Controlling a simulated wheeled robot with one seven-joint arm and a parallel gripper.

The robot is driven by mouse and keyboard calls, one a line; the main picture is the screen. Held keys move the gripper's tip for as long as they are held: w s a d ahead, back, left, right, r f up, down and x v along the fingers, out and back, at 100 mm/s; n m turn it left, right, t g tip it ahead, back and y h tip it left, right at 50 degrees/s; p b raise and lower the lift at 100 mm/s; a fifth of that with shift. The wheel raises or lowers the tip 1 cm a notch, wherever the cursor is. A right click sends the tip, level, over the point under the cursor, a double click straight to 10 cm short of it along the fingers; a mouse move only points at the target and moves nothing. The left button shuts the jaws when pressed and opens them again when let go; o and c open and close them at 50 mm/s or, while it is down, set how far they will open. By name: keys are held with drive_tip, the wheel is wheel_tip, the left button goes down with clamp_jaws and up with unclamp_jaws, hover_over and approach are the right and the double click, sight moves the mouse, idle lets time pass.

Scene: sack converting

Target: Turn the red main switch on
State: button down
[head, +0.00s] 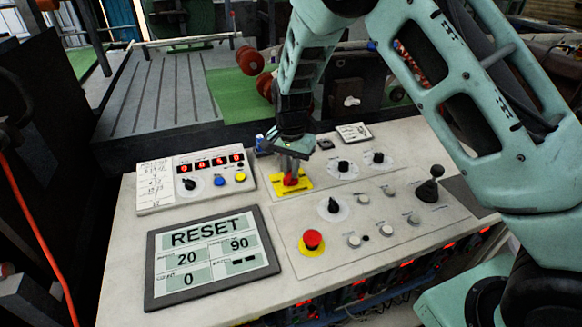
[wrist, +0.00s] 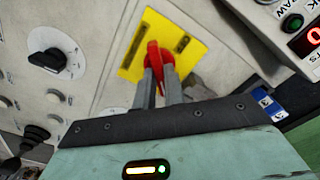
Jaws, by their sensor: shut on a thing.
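The red main switch (head: 291,179) sits on a yellow plate (head: 305,182) at the back middle of the light console panel. In the wrist view the red handle (wrist: 153,52) stands out against the yellow plate (wrist: 186,44). My gripper (head: 290,170) comes down from above onto the switch. In the wrist view its two grey fingers (wrist: 158,76) are shut on the red handle. The fingers hide part of the handle, and I cannot read any position marks on the plate.
A red mushroom button (head: 312,240) on yellow stands at the console's front. A RESET display (head: 212,257) lies left of it. A counter box (head: 195,180) stands left of the switch. Black knobs (head: 344,166) and a joystick (head: 428,187) are to the right.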

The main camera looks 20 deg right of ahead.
drive_tip(key=shift+w+r, duration=0.1)
drive_tip(key=c, duration=1.5)
unclamp_jaws()
wheel_tip(320, 180, up, 17)
drive_tip(key=b, duration=0.3)
drive_tip(key=shift+r, duration=0.15)
drive_tip(key=s+a+f+n+y, duration=0.1)
drive_tip(key=s+a+n, duration=0.35)
drive_tip(key=s, duration=0.55)
drive_tip(key=s+a+f+n, duration=0.1)
drive_tip(key=s+a+n, duration=0.35)
drive_tip(key=s, duration=0.55)
drive_tip(key=s+f+n, duration=0.1)
drive_tip(key=s+n, duration=0.1)
drive_tip(key=s, duration=0.2)
drive_tip(key=s+d+f+n, duration=0.1)
drive_tip(key=s+n, duration=0.2)
drive_tip(key=s, duration=0.2)
drive_tip(key=s+d+f+n, duration=0.1)
drive_tip(key=s+n, duration=0.2)
drive_tip(key=s, duration=0.2)
drive_tip(key=shift+s+d+f, duration=0.1)
drive_tip(key=shift+d+f, duration=0.05)
drive_tip(key=shift+f, duration=0.1)
